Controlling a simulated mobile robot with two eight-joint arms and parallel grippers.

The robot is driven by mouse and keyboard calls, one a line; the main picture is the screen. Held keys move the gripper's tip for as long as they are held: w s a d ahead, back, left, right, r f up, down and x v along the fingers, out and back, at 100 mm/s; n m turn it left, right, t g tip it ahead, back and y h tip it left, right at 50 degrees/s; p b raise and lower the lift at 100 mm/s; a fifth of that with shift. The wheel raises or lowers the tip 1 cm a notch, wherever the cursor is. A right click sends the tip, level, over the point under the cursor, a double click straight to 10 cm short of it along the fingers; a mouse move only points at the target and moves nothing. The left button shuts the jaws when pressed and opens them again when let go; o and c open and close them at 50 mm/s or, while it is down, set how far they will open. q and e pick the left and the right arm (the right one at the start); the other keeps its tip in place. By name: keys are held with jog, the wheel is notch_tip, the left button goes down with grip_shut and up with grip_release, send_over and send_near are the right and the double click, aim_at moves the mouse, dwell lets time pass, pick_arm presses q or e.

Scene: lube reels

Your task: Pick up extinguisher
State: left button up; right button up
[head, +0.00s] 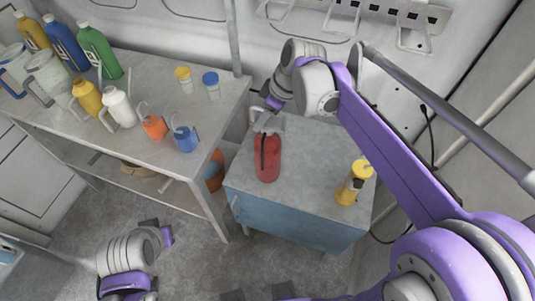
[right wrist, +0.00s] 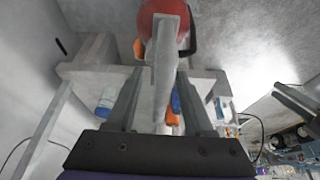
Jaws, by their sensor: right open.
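The red extinguisher (head: 267,160) stands upright on the grey top of a blue cabinet (head: 310,150). A dark strip runs down its body and a grey handle tops it. My right gripper (head: 270,112) is at the extinguisher's top, coming from behind it. In the right wrist view the red body (right wrist: 160,12) shows at the top, and its grey handle (right wrist: 164,70) lies between the spread fingers of my right gripper (right wrist: 162,90). Gaps show on both sides of the handle. My left gripper (head: 160,238) is low at the left, away from the extinguisher; its finger opening is unclear.
A yellow canister (head: 353,184) stands on the cabinet's right side. The grey workbench (head: 185,165) at left carries several jugs, bottles, and orange (head: 154,127) and blue (head: 185,138) measuring cans. A wall rack (head: 375,14) is behind. The floor in front is clear.

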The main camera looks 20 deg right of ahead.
jog(key=shift+c, duration=0.3)
grip_shut()
jog(key=shift+r, duration=0.1)
dwell(1.0)
